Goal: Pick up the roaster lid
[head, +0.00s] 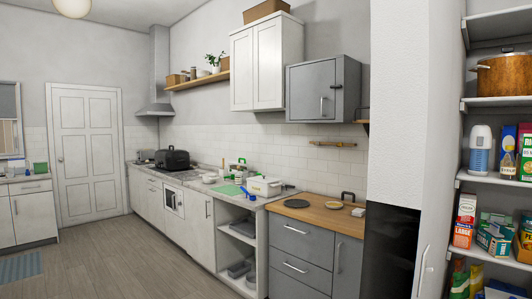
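A dark roaster (174,161) with a domed top stands on the counter by the stove, left of the middle in the head view. The domed top looks like the roaster lid (175,153), and it appears to sit on the roaster. It is small and dark at this distance, so its handle and rim are hard to make out. My gripper is not in view.
A long counter (200,184) runs along the right wall, holding a green board (227,190), a white box (264,186) and small items. A wooden-topped grey cabinet (317,217) and pantry shelves (494,176) stand nearer.

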